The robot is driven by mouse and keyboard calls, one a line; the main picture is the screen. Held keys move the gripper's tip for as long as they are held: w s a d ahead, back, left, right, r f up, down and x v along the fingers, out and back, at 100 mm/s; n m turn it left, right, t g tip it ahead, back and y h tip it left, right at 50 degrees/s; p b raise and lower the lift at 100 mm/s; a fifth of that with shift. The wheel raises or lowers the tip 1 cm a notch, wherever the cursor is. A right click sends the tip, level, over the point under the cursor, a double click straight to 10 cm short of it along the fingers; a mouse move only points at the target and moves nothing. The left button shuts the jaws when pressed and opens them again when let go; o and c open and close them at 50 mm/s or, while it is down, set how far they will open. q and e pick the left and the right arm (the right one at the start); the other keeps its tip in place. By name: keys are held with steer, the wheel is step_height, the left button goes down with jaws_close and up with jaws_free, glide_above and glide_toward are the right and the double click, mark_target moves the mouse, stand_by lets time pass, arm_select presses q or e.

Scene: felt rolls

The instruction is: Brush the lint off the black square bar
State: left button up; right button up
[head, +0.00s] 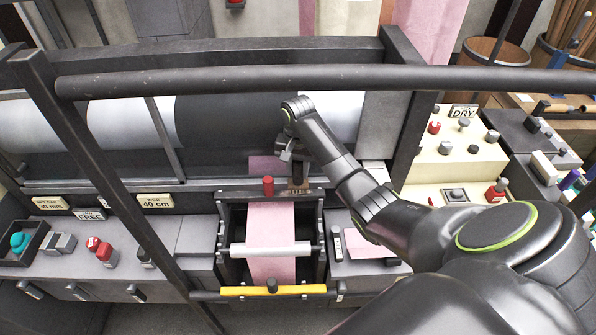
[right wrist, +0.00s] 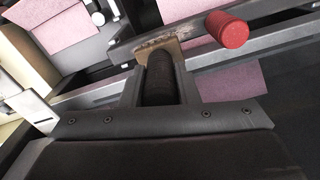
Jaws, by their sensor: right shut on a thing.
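My right gripper (head: 295,160) is over the felt machine in the head view, shut on a brush. In the right wrist view the brush's dark round handle (right wrist: 160,82) lies between the fingers, with its tan head (right wrist: 172,48) at the far end. The brush's brown bristles (head: 298,187) show in the head view, at the right part of the black square bar (head: 240,195). The brush head appears at or against the bar; exact contact is hard to tell. Pale specks show beside the head in the wrist view. My left gripper is out of view.
A red knob (head: 268,186) stands by the bar, left of the brush. Pink felt (head: 270,225) runs below it to a white roller (head: 270,249). A long dark rail (head: 250,80) crosses above. A cream control panel (head: 455,140) is at right.

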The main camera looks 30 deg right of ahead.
steer(key=shift+s+a, duration=0.1)
steer(key=shift+s+a+f+p, duration=0.1)
steer(key=shift+s+a+p, duration=0.15)
steer(key=shift+s, duration=0.3)
steer(key=shift+s+a+f+p, duration=0.1)
steer(key=shift+s+a, duration=0.2)
steer(key=shift+s, duration=0.2)
steer(key=shift+w+r, duration=0.1)
steer(key=shift+w+d, duration=0.65)
steer(key=shift+w, duration=0.35)
steer(key=shift+r, duration=0.1)
steer(key=shift+s+a, duration=0.65)
steer(key=shift+s, duration=0.35)
